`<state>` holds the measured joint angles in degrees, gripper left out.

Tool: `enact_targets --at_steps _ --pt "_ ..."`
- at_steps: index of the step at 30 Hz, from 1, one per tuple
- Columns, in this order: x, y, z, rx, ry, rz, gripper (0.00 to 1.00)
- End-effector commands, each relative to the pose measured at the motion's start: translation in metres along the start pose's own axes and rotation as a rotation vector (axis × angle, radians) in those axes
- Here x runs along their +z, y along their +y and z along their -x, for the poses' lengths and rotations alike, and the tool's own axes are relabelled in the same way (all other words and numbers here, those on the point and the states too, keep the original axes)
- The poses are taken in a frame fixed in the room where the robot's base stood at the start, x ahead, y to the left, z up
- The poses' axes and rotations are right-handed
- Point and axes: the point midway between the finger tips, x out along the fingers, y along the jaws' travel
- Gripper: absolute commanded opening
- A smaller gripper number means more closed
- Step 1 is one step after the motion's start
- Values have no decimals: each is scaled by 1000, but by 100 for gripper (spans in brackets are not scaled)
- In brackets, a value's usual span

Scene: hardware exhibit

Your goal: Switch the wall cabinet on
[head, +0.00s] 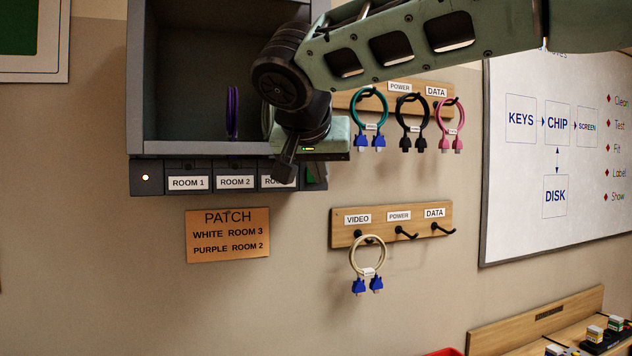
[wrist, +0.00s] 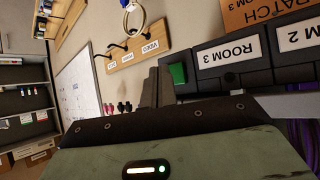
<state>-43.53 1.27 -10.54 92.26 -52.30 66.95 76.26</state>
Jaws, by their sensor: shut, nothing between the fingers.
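The grey wall cabinet (head: 200,148) is an open box at the upper left of the head view. The dark strip along its bottom carries labels ROOM 1, ROOM 2 and ROOM 3, and a small lit lamp (head: 145,178) at its left end. A green switch (head: 316,174) shows at the strip's right end, partly behind my gripper. The switch (wrist: 177,75) is clear in the wrist view, beside the ROOM 3 label. My gripper (head: 284,173) is shut and empty in front of the strip. Its fingertips (wrist: 153,85) appear close beside the switch; I cannot tell whether they touch.
A purple cable (head: 232,112) hangs inside the cabinet. An orange PATCH card (head: 228,235) is on the wall below. Two wooden hook rails hold looped cables; the lower rail (head: 392,225) is at right. A whiteboard (head: 555,150) stands further right.

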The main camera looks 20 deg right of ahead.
Motion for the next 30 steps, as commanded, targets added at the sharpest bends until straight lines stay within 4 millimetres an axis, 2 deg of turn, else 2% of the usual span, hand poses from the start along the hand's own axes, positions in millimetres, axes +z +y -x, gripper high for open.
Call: enact_targets --at_steps 9,22,30 --pt "4 2 2 -1 0 -1 0" --pt "25 23 30 -2 1 0 0" --pt "31 30 42 0 0 0 0"
